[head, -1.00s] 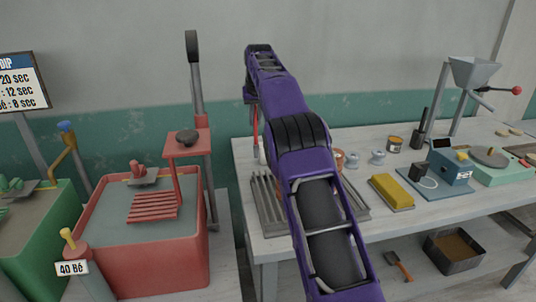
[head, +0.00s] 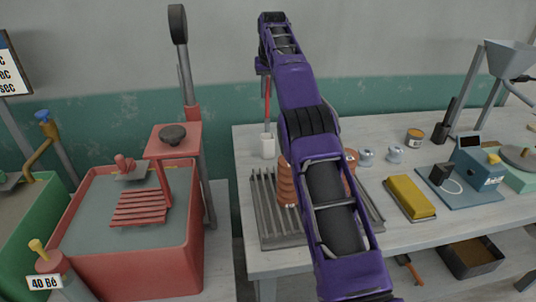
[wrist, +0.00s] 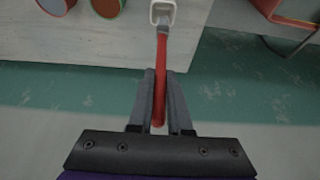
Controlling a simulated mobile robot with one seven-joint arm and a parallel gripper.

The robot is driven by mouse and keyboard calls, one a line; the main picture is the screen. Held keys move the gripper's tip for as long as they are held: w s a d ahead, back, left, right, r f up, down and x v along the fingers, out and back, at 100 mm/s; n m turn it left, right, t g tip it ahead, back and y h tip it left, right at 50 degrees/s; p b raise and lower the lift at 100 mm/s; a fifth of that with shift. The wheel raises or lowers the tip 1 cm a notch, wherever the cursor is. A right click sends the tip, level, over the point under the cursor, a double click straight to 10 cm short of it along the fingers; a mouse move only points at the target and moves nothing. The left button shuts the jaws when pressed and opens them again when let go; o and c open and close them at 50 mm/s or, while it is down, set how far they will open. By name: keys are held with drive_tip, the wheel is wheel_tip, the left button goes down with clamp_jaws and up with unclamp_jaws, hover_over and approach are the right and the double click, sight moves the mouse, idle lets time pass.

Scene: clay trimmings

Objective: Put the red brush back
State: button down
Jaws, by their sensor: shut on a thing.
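The red brush (head: 267,98) hangs upright, handle up, at the back left of the worktable. My gripper (wrist: 160,75) is shut on its red handle (wrist: 160,60), with a finger on each side. A small white holder (head: 267,147) stands on the table directly below the brush. In the wrist view the white holder (wrist: 162,12) looks like an open square cup, and the brush's grey lower part reaches its mouth. I cannot tell how deep the brush is in it. The brush's bristles are hidden.
A ribbed grey rack (head: 265,215) and a stack of terracotta rings (head: 286,185) stand just in front, partly behind my arm. A red tank (head: 130,265) with a raised stand (head: 172,150) is to the left. A yellow block (head: 410,197) lies to the right.

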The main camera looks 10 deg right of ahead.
sight(268, 115)
drive_tip(key=shift+f, duration=0.1)
drive_tip(key=shift+f, duration=4.8)
drive_tip(key=c, duration=0.9)
unclamp_jaws()
drive_tip(key=shift+o, duration=0.2)
drive_tip(key=v, duration=1.7)
drive_tip(key=shift+d, duration=0.2)
drive_tip(key=shift+s, duration=0.15)
